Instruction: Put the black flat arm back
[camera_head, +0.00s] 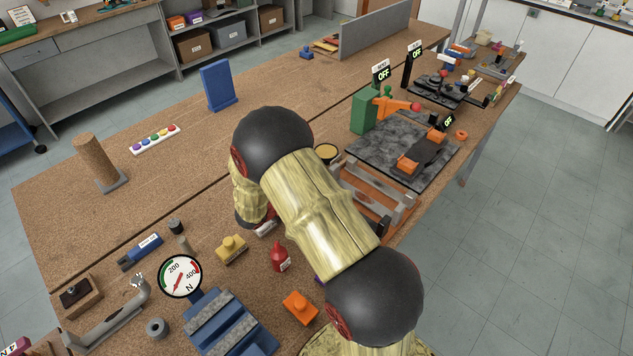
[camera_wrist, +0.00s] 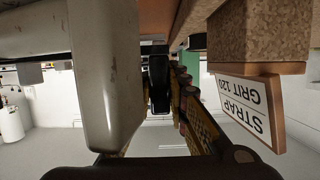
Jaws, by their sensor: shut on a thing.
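A dark flat piece (camera_head: 432,151) lies on the grey stone-like plate (camera_head: 376,153), with an orange block (camera_head: 408,164) at its near end; it may be the black flat arm. My own arm hides my gripper in the head view. In the wrist view my gripper (camera_wrist: 166,108) is shut. A black upright piece (camera_wrist: 158,78) shows between its fingers, partly hidden; I cannot tell whether it is the flat arm. A pale grey slab (camera_wrist: 103,75) stands close on the left of that view and covers part of the gripper.
A block labelled "STRAP GRIT 120" (camera_wrist: 248,103) is close to my gripper's right in the wrist view. A grey-railed frame (camera_head: 380,190) stands beside my arm. A green stand with an orange lever (camera_head: 364,112) is behind the plate. A round gauge (camera_head: 180,277) and a blue fixture (camera_head: 225,325) are at front left.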

